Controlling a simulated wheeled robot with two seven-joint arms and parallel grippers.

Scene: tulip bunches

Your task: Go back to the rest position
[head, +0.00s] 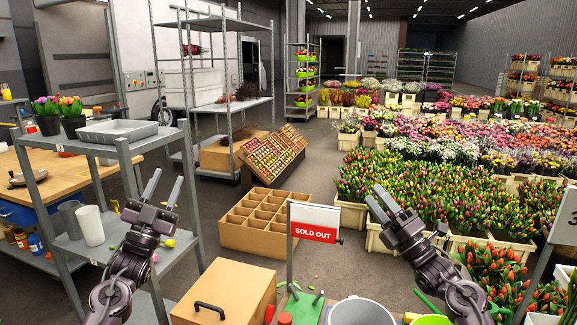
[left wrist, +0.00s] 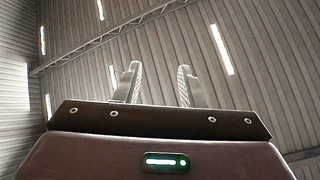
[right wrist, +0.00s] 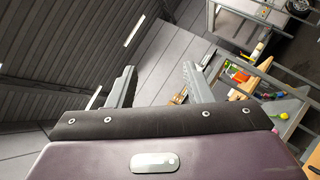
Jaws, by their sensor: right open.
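My left gripper (head: 166,180) is raised in front of the grey shelf rack in the head view, its fingers pointing up. In the left wrist view its two fingers (left wrist: 158,85) stand apart with nothing between them, against the ceiling. My right gripper (head: 375,196) is raised in front of the tulip crates, its fingers pointing up and left. In the right wrist view its fingers (right wrist: 158,85) are apart and empty. Both grippers are clear of any object. Red and yellow tulip bunches (head: 430,200) fill the crates behind the right gripper.
A grey shelf rack (head: 45,185) with a tray and cups stands left. A cardboard box (head: 225,293), a white bucket (head: 362,312) and a "SOLD OUT" sign (head: 314,222) are low in front. A divided cardboard crate (head: 262,236) lies on the floor between the arms.

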